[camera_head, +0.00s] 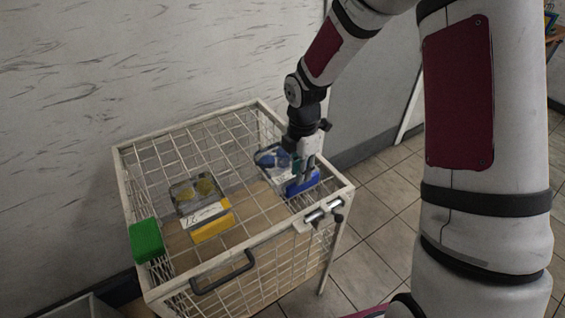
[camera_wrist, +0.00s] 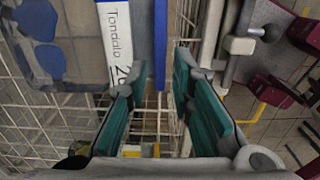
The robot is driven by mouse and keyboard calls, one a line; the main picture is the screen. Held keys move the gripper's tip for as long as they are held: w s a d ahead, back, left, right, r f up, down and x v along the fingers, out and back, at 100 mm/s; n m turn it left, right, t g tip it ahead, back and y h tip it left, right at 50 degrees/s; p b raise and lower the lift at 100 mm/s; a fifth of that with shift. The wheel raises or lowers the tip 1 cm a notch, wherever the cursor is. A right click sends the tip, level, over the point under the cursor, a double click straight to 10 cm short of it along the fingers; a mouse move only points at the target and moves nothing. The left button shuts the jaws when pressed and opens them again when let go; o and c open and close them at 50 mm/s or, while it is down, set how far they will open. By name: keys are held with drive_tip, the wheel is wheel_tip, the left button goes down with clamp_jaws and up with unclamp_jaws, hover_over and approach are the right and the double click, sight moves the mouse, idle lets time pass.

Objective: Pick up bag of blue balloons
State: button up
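The bag of blue balloons (camera_head: 271,159) lies in the right part of a wire cage. It is clear with blue shapes, a white label and a blue edge (camera_head: 303,184). In the wrist view the blue balloons (camera_wrist: 40,35) are at upper left, beside the label (camera_wrist: 120,40) and blue edge (camera_wrist: 160,40). My gripper (camera_head: 303,175) is down at the bag's right side and hides part of it. In the wrist view its teal fingers (camera_wrist: 160,72) are apart, with the blue edge reaching between their tips. A gap shows beside the edge, and I see no firm grip.
The white wire cage (camera_head: 128,180) has open mesh sides and a black front handle (camera_head: 222,274). A bag with yellow contents (camera_head: 203,205) lies to the left inside it. A green block (camera_head: 146,240) is at its left side. A wall stands behind; tiled floor is right.

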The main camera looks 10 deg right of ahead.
drive_tip(key=shift+d+f+p, duration=0.15)
drive_tip(key=shift+f+p, duration=0.3)
drive_tip(key=shift+f, duration=2.1)
clamp_jaws()
